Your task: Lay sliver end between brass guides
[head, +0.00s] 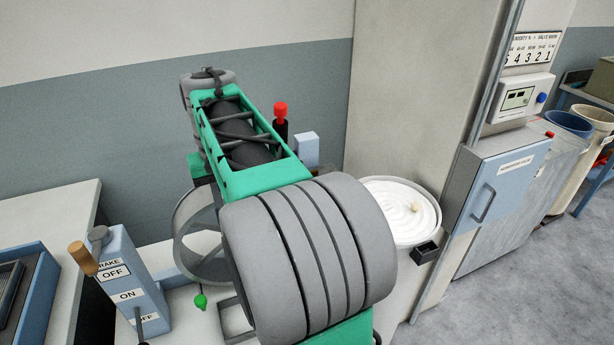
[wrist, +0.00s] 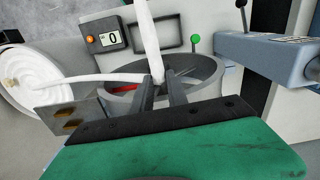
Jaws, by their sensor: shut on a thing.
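In the wrist view my gripper (wrist: 160,84) is shut on the white sliver (wrist: 148,42). One length of sliver stands out from the fingertips toward the top of the picture. Another runs left to the coils in the round sliver can (wrist: 12,102). Two brass-coloured pieces (wrist: 66,111), apparently the brass guides, sit on a grey plate at lower left, apart from my fingers. The sliver passes above them in the picture. The head view shows the coiled sliver can (head: 376,190) right of my arm, which hides my fingers and the guides there.
A ring-shaped drum (wrist: 212,68) lies behind my fingers, with a display panel (wrist: 107,40) and a green knob (wrist: 195,38) near it. A blue lever box (head: 133,285) stands left of my arm.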

